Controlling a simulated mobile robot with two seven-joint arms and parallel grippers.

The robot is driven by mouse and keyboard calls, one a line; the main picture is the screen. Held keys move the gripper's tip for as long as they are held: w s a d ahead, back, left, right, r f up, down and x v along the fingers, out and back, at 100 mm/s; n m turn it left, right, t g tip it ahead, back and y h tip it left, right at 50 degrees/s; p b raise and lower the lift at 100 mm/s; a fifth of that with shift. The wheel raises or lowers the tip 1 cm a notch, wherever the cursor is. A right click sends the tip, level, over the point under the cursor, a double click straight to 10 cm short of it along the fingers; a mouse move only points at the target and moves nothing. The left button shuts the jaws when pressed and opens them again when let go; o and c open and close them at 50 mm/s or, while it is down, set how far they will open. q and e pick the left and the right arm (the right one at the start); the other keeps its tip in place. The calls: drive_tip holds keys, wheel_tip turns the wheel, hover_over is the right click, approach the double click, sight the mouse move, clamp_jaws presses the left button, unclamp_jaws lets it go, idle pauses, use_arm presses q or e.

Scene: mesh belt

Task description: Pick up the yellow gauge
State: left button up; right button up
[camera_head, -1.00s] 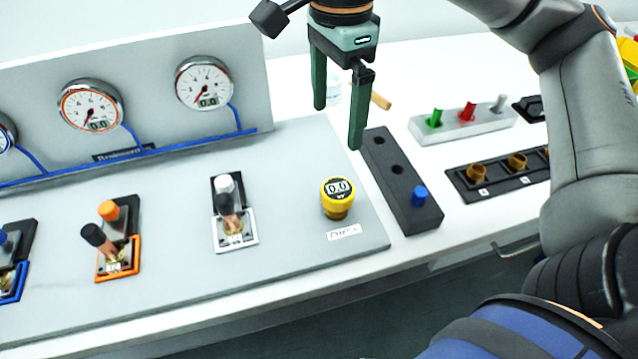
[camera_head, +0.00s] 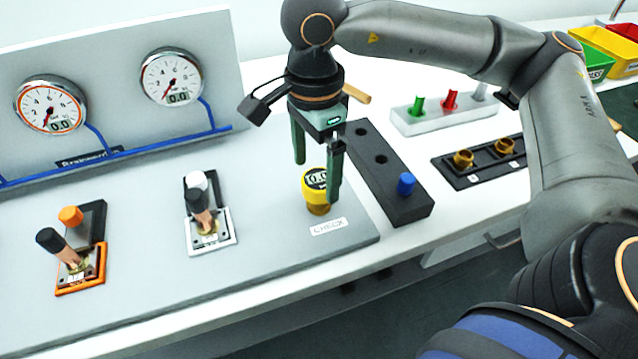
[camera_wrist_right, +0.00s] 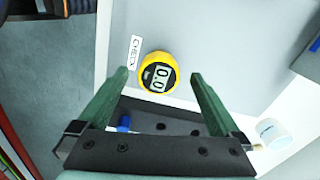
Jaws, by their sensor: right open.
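The yellow gauge (camera_head: 316,197) stands on the grey panel beside the CHECK label. Its dark face reads 0.0, and it also shows in the right wrist view (camera_wrist_right: 158,77). My right gripper (camera_head: 317,180) is open and points down, close over the gauge. In the head view one finger hangs in front of the gauge's right side and hides part of its face. In the right wrist view the gauge lies ahead of the two green fingertips (camera_wrist_right: 158,78), between their lines, with nothing held. My left gripper is not in view.
A black block (camera_head: 390,180) with holes and a blue plug (camera_head: 406,184) stands right of the gauge. A rack with green and red plugs (camera_head: 455,117) and a black strip with brass fittings (camera_head: 485,164) lie further right.

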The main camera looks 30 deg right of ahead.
sight(317, 179)
wheel_tip(317, 179, down, 5)
drive_tip(key=shift+d+r, duration=0.15)
drive_tip(key=shift+r, duration=0.05)
